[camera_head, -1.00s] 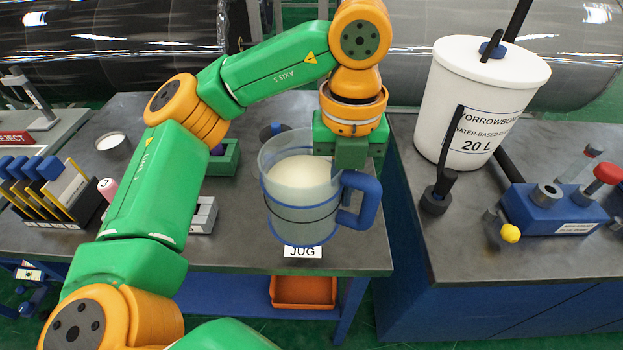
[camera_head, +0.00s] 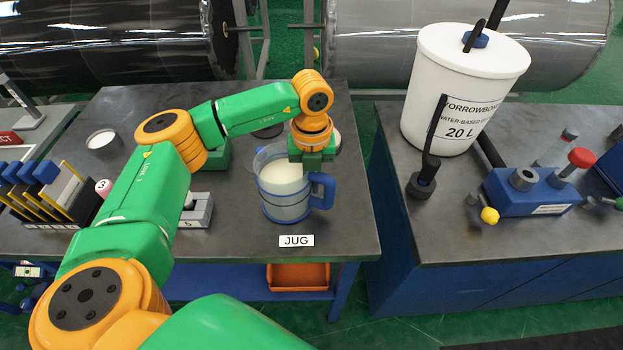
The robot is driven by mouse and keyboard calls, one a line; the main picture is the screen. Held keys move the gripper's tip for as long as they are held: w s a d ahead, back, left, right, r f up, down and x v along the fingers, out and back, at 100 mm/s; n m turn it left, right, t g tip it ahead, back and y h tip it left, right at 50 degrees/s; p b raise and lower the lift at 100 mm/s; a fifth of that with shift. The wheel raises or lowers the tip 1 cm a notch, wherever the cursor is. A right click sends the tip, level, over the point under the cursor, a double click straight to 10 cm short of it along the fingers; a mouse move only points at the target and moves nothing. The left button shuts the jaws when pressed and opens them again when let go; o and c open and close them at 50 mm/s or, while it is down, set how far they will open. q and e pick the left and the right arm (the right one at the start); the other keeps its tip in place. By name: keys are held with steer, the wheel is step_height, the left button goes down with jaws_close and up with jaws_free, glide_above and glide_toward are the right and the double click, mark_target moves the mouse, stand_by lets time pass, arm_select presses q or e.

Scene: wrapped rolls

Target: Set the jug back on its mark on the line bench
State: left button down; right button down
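The jug (camera_head: 284,196) is clear with blue bands, a blue handle on its right and pale liquid inside. It looks upright over the left bench (camera_head: 345,215), behind the white JUG label (camera_head: 296,240), with a small gap between them in the picture. I cannot tell whether its base touches the bench. My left gripper (camera_head: 311,166) is at the jug's right side, by the rim and the top of the handle. It looks shut on the jug; the fingertips are partly hidden. No mark other than the label shows. My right gripper is not in view.
A white 20 L bucket (camera_head: 463,85) and a blue block with a red knob (camera_head: 530,190) stand on the right bench (camera_head: 450,230). A grey block (camera_head: 197,210) and a rack (camera_head: 45,195) stand left of the jug. Bench surface right of the jug is clear.

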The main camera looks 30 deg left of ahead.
arm_select(q)
steer(key=shift+f, duration=0.1)
steer(key=c, duration=1)
jaws_free()
steer(key=shift+s+d, duration=0.1)
steer(key=shift+c, duration=0.2)
step_height(320, 180, up, 7)
steer(key=shift+b, duration=0.95)
step_height(320, 180, up, 6)
steer(key=shift+f, duration=0.25)
steer(key=shift+f, duration=0.1)
